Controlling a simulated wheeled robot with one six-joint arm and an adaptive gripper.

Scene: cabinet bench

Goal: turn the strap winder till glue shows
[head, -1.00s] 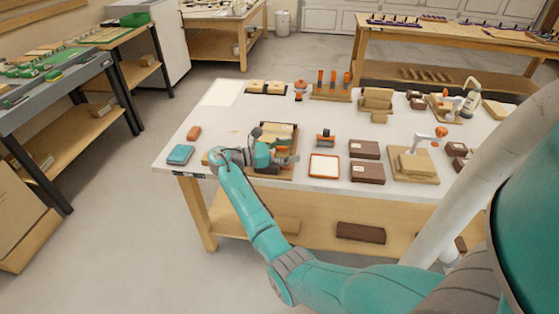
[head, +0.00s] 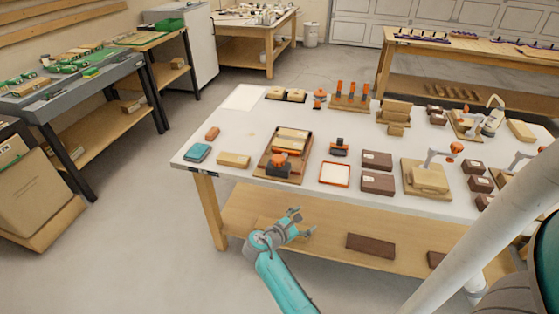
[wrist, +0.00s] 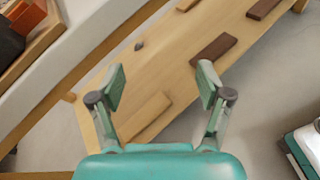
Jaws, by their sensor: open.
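A wooden tray (head: 264,170) lies near the front edge of the white table, holding pale wooden blocks (head: 292,138). An orange and black device (head: 279,164), which looks like the strap winder, sits at its front end; the strap and any glue are too small to make out. In the wrist view only part of an orange and dark object (wrist: 22,18) on a wooden base shows at the top left. My gripper (head: 306,222) is open and empty, in front of the table's front edge and apart from the tray. Its two spread fingers (wrist: 160,86) show in the wrist view.
The lower shelf (head: 290,222) carries dark brown blocks (head: 371,245). Left of the tray are a pale block (head: 233,160) and a teal box (head: 198,153). Right of it are an orange-rimmed tray (head: 334,174) and brown boxes (head: 377,183). The floor before the table is clear.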

